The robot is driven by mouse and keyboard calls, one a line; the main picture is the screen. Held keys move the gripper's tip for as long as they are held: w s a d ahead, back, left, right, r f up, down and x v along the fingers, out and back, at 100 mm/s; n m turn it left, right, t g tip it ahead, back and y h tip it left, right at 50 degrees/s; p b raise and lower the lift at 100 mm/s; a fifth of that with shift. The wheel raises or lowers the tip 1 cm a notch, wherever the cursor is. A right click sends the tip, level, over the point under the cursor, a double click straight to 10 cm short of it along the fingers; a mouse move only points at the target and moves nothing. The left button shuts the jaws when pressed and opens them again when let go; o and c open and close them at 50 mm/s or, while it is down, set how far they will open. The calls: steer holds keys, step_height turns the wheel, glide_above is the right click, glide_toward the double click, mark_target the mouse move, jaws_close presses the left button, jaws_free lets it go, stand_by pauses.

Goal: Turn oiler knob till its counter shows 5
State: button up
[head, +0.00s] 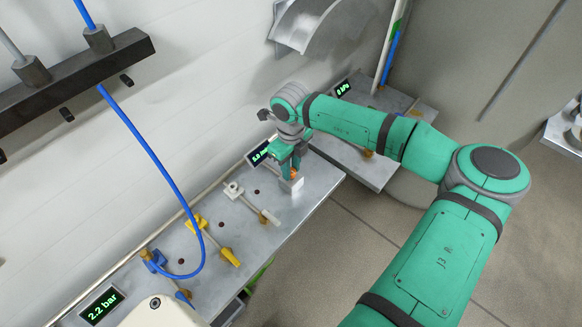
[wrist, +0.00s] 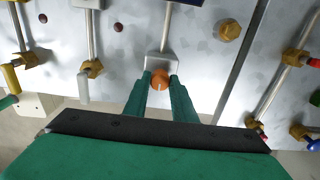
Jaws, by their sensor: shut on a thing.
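An orange knob (wrist: 160,79) sits on a small pale block (wrist: 162,62) at the edge of the metal bench. In the wrist view my gripper (wrist: 160,82) has its two green fingers on either side of the knob, shut on it. In the head view my gripper (head: 290,165) points down at the bench, and a bit of the orange knob (head: 294,175) shows at its fingertips. A small dark display with green digits (head: 258,152) stands behind the gripper. It is partly hidden by the arm, and its reading is not clear.
Valves with white, yellow and blue handles (head: 232,188) line the bench to the left. A 2.2 bar display (head: 102,306) stands at the near left. A blue hose (head: 150,150) hangs over the bench.

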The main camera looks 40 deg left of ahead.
steer(key=o, duration=1.1)
step_height(320, 180, up, 11)
steer(key=shift+f, duration=0.1)
stand_by(0.4)
